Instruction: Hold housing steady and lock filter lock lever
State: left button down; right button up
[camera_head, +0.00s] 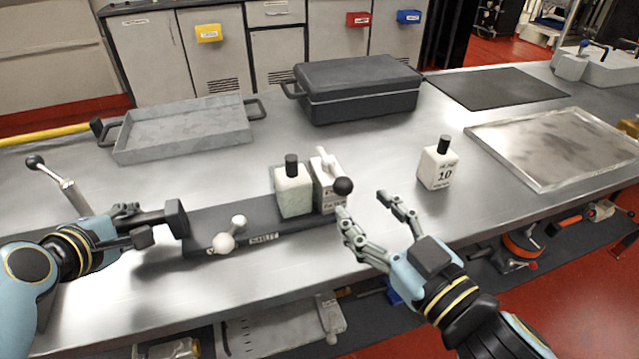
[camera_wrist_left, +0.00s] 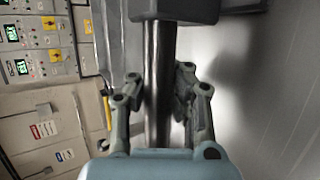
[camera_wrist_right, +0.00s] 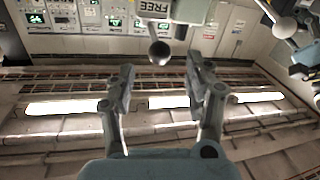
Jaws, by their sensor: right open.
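The housing has a long dark base (camera_head: 205,222) on the bench, carrying a pale green block (camera_head: 294,192) and a white labelled block (camera_head: 327,192). A white lever with a black ball knob (camera_head: 343,186) is on the white block; the knob also shows in the right wrist view (camera_wrist_right: 159,52) below a "FREE" label. My right gripper (camera_head: 362,212) is open and empty, with the knob just beyond its fingertips. My left gripper (camera_head: 135,222) is shut on a dark bar (camera_wrist_left: 159,90) at the base's left end.
A white bottle (camera_head: 437,165) stands right of the housing. A grey tray (camera_head: 180,135), a black case (camera_head: 358,92), a dark mat (camera_head: 497,90) and a metal tray (camera_head: 560,145) lie behind. A black-knobbed lever (camera_head: 50,176) rises near my left arm. The bench between bottle and metal tray is clear.

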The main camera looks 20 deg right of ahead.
aim_at(349, 193)
jog(key=x, duration=0.6)
jog(key=shift+w, duration=0.35)
jog(key=shift+c, duration=0.4)
grip_shut()
